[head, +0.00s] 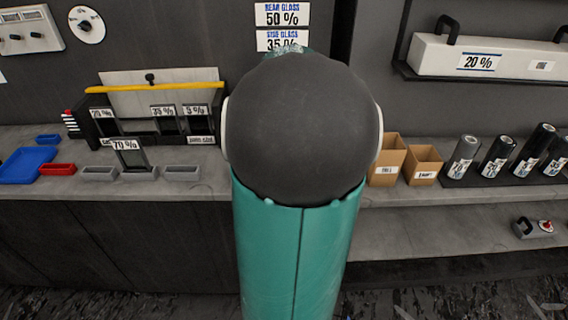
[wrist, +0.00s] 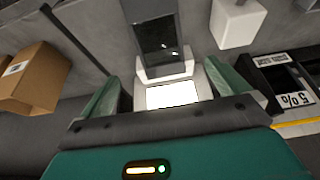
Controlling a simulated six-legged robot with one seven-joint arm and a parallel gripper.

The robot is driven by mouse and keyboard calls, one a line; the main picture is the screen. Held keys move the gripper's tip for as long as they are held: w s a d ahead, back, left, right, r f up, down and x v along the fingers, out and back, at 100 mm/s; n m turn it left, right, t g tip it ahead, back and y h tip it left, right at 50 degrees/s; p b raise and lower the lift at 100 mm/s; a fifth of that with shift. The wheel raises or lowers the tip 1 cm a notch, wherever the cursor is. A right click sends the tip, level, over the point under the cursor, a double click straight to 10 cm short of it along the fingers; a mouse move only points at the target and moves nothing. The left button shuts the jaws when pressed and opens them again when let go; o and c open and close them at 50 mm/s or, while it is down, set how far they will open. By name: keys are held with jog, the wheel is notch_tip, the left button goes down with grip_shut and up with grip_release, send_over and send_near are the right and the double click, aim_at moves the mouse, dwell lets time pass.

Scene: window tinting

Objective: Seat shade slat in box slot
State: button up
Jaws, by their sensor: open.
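The shade slat (head: 130,157), a dark pane with a white 70 % label on top, stands upright in a small grey stand on the counter. In the wrist view its dark pane (wrist: 155,38) and bright white label (wrist: 172,95) show. My gripper (wrist: 168,92) is open, its two green fingers on either side of the label; I cannot tell whether they touch it. In the head view my arm hides the gripper. The black slot box (head: 150,130) stands behind the slat, with labelled slats in it and a gap left of the 35 % slat.
Grey blocks (head: 98,173) (head: 182,172) flank the slat. A yellow bar (head: 155,87) runs above the slot box. A blue tray (head: 25,165) and red bin (head: 57,169) lie left. Cardboard boxes (head: 424,165) and several film rolls (head: 497,156) stand right.

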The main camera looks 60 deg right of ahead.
jog(key=x, duration=0.6)
jog(key=shift+w+a+f, duration=0.1)
jog(key=shift+a+f, duration=0.05)
jog(key=shift+s+a+x, duration=0.1)
jog(key=shift+s+x, duration=0.05)
jog(key=shift+x, duration=1.15)
jog(key=shift+s+a+x, duration=0.1)
jog(key=shift+x, duration=1.2)
jog(key=c, duration=1.1)
